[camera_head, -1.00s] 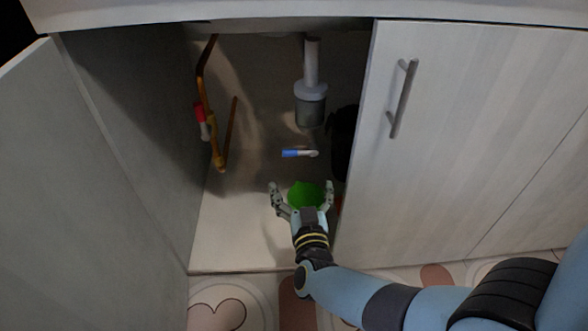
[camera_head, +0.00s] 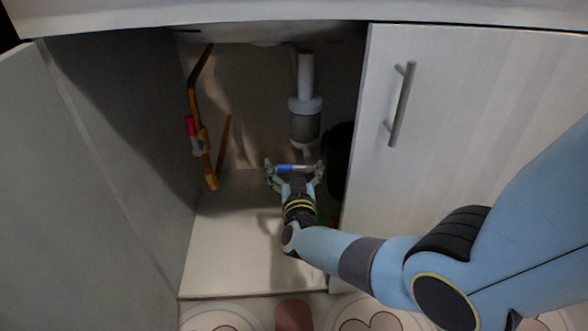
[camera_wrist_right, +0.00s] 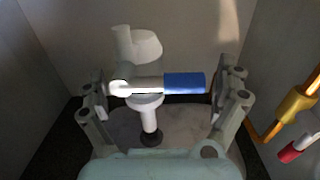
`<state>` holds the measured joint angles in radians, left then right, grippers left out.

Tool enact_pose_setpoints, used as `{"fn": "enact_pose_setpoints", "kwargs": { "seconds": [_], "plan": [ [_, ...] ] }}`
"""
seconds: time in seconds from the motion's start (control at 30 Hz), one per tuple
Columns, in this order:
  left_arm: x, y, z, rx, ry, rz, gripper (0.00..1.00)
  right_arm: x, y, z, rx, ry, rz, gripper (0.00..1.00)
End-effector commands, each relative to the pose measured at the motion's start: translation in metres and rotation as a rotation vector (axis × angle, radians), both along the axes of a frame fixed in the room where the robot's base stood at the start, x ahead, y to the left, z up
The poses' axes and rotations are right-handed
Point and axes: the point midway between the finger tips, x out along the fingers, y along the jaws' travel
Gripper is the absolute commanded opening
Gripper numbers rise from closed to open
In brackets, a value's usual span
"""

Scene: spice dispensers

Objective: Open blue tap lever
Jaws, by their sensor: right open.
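The blue tap lever (camera_head: 286,168) lies crosswise low at the back of the open cabinet, below the grey and white drain trap. In the right wrist view the blue lever grip (camera_wrist_right: 184,83) joins a white bar with a rounded white end. My right gripper (camera_head: 295,170) is open, with one finger on each side of the lever. In the right wrist view the right gripper (camera_wrist_right: 165,92) has its fingers near both ends of the lever, and contact cannot be told. The left gripper is not in view.
A copper pipe with a red-handled valve (camera_head: 192,134) runs down the left inside. A dark object (camera_head: 338,160) stands at the right inside. The closed door (camera_head: 440,150) is on the right, the open door (camera_head: 80,190) on the left. The front cabinet floor (camera_head: 225,255) is clear.

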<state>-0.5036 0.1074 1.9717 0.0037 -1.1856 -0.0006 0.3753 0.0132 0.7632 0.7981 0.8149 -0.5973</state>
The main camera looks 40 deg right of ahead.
Motion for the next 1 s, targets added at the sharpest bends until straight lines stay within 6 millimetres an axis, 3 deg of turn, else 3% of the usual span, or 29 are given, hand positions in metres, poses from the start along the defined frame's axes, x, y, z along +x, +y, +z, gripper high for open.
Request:
{"fn": "enact_pose_setpoints", "kwargs": {
  "seconds": [0.07,0.6,1.0],
  "plan": [
    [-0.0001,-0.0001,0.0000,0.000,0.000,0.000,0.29,-0.0001,0.0000,0.0002,0.000,0.000,0.000,1.00],
    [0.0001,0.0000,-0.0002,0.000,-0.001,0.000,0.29,0.0002,0.0009,0.0003,0.001,-0.001,0.001,0.32],
    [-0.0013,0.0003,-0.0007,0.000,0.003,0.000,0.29,0.0004,0.0014,0.0044,0.077,-0.048,0.002,0.32]
  ]
}}
